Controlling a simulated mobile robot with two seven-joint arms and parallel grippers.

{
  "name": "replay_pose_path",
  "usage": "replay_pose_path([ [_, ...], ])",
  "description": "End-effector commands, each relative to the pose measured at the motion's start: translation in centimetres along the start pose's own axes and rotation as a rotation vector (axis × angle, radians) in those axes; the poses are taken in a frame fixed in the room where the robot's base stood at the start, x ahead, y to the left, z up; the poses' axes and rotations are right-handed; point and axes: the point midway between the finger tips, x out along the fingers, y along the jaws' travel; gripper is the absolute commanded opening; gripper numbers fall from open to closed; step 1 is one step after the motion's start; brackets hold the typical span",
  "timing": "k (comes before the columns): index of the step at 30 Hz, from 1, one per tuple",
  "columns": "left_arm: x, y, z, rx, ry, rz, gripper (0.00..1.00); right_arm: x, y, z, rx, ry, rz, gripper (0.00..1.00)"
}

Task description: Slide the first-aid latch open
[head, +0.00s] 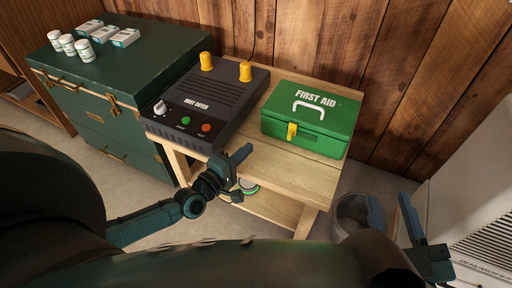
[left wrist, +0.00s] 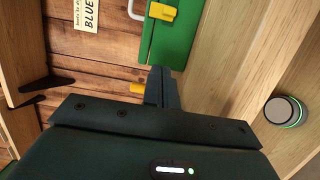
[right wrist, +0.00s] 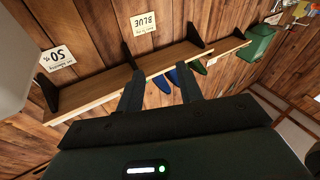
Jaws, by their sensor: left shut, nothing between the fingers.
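The green first-aid box (head: 330,143) stands lid shut on the wooden table, white handle on top. Its yellow latch (head: 291,131) is on the front, towards the left. In the left wrist view the latch (left wrist: 163,12) and part of the green box (left wrist: 181,40) show at the top. My left gripper (head: 243,154) is shut and empty, in front of the table and to the left of the latch, apart from it. Its closed fingers (left wrist: 161,88) point towards the box in the left wrist view. My right gripper (head: 407,214) is open and empty, its fingers (right wrist: 160,92) apart.
A boot dryer (head: 228,90) with yellow posts stands left of the box on the table (head: 281,172). A green chest (head: 140,55) bearing several jars and cartons is farther left. A round puck (left wrist: 285,111) is on the lower shelf. A bucket (head: 352,210) and dehumidifier (head: 478,215) stand right.

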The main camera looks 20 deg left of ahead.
Motion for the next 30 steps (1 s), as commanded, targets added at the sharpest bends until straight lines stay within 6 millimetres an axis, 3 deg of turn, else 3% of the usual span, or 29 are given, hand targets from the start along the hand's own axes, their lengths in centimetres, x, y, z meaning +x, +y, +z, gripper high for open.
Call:
replay_pose_path([
  [12, 8.8, -0.1, 0.0, -0.001, 0.001, 0.004, 0.00, 0.1, -0.4, 0.8, 0.057, 0.021, -0.008, 0.36],
  [19, 9.3, 0.1, 3.2, -0.003, 0.000, 0.001, 0.00, 0.3, -0.2, -0.6, 0.049, 0.039, -0.009, 0.36],
  [30, 9.4, 0.0, 3.9, 0.001, 0.000, -0.001, 0.00, 0.2, -0.3, 0.1, 0.045, 0.026, -0.010, 0.36],
])
